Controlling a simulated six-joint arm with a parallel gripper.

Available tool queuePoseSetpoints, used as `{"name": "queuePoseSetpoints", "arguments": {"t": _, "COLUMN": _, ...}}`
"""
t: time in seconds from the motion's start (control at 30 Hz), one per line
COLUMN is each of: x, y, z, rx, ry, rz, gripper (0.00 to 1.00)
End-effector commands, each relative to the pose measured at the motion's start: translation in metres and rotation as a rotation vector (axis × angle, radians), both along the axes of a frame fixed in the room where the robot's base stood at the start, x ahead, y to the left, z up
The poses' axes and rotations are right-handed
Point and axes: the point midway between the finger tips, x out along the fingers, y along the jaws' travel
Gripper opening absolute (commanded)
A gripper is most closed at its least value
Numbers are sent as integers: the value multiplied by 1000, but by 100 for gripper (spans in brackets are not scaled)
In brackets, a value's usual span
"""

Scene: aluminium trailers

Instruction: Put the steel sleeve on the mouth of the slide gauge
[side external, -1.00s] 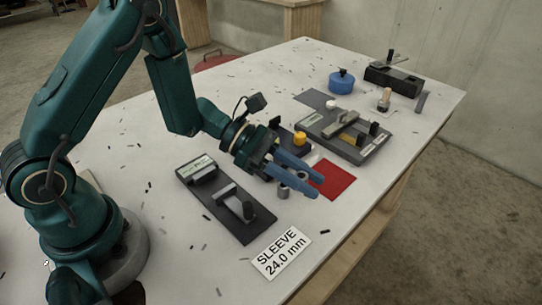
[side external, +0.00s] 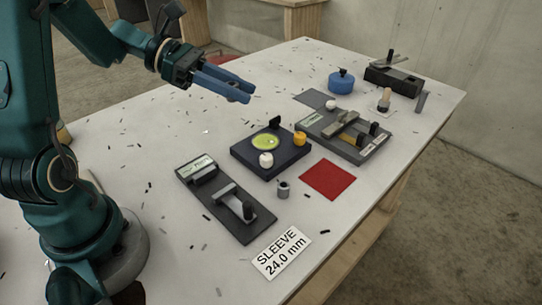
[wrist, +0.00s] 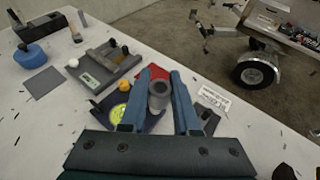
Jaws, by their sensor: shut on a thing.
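In the wrist view a grey steel sleeve (wrist: 158,96) fills the gap between the two blue fingers of my gripper (wrist: 167,88), which is shut on it. In the side view my gripper (side external: 228,90) is raised well above the table at the back left, and its fingers hide the sleeve. I take the slide gauge (side external: 222,203) to be the long black base at the front, with a small display, a grey sliding bar and an upright dark jaw. Its mouth is hard to make out. In the wrist view it is mostly hidden behind my right finger.
A small grey cylindrical piece (side external: 283,190) stands beside the red pad (side external: 328,179). A black block with a green dial (side external: 265,141) lies behind the gauge. A grey device with a display (side external: 345,135) stands farther right. A card (side external: 282,253) reads "SLEEVE 24.0 mm".

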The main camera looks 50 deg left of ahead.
Motion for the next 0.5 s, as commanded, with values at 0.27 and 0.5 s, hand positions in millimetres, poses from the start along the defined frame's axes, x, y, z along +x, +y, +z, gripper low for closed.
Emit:
{"name": "queuePoseSetpoints", "arguments": {"t": 0.27, "x": -26, "y": 6, "z": 27, "rx": -1, "ry": 0, "rz": 75, "gripper": 0}}
{"name": "queuePoseSetpoints", "arguments": {"t": 0.5, "x": -6, "y": 30, "z": 31, "rx": -1, "ry": 0, "rz": 165, "gripper": 0}}
